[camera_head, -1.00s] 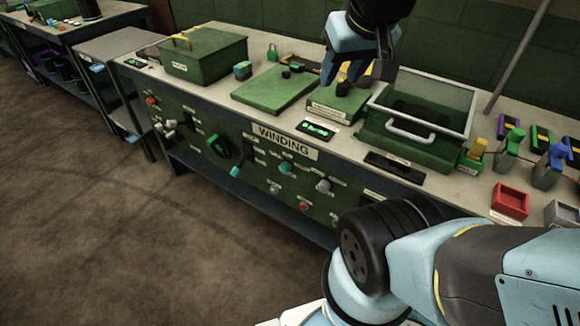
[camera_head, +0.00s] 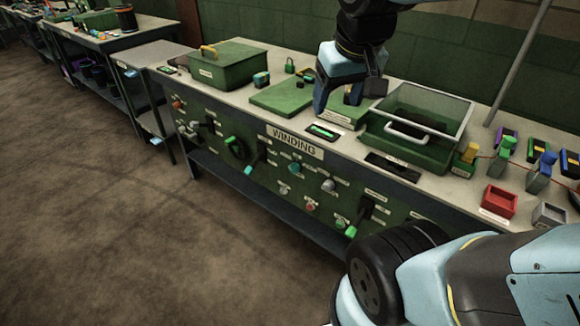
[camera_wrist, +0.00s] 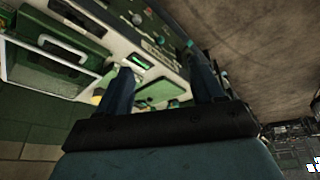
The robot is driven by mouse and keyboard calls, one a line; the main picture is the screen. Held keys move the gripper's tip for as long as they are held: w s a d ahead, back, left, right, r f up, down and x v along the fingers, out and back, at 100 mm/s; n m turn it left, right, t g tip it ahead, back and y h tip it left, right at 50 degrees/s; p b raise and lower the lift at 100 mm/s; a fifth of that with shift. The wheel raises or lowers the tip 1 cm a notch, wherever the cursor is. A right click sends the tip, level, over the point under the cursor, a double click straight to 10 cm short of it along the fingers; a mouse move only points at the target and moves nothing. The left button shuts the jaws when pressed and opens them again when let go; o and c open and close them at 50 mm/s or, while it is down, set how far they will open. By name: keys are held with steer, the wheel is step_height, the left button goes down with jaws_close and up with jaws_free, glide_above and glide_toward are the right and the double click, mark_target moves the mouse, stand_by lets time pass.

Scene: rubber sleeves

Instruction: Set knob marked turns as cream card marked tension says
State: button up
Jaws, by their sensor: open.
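The front panel of the green WINDING bench (camera_head: 294,143) carries several knobs and levers, among them a teal knob (camera_head: 295,168) and a grey knob (camera_head: 328,185). Their small labels are too small to read, so I cannot tell which knob is marked turns. I cannot make out a cream card marked tension. My gripper (camera_head: 346,98) is open above the bench top, near a low green block. In the wrist view my gripper's two fingers (camera_wrist: 163,88) are apart with nothing held between them; the bench top and panel lie beyond.
A lit display (camera_head: 322,131) sits on the bench's front edge. A glass-lidded green box (camera_head: 415,140) with a pale handle stands right of my gripper. A green lidded case (camera_head: 228,66) is at the left, a red tray (camera_head: 498,203) at the right. The floor before the bench is clear.

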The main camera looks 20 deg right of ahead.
mark_target(291, 171)
steer(key=w+a+f+n+g+h, duration=0.2)
steer(key=w+f+n+g+h, duration=0.6)
steer(key=w+f, duration=1.3)
steer(key=w+a+f+n+t+h, duration=0.25)
steer(key=f+n+t, duration=0.3)
steer(key=f, duration=0.55)
steer(key=w+a+f+n+t+h, duration=0.2)
steer(key=a+f+n+t+h, duration=0.25)
steer(key=f, duration=0.65)
steer(key=w+a+f+n+t+h, duration=0.1)
steer(key=w+f+n+t+h, duration=0.15)
steer(key=f+n+t, duration=0.7)
steer(key=w+d+r+m+g, duration=0.1)
steer(key=w+d, duration=0.1)
steer(key=d, duration=0.1)
steer(key=w+d+r+m, duration=0.1)
steer(key=w+d, duration=0.1)
steer(key=d, duration=0.2)
steer(key=w+d+r+m+g, duration=0.1)
steer(key=w+d, duration=0.1)
steer(key=d, duration=0.1)
steer(key=shift+w+d+r+g+h, duration=0.1)
steer(key=shift+w+d+g+h, duration=0.15)
steer(key=shift+w+g, duration=0.15)
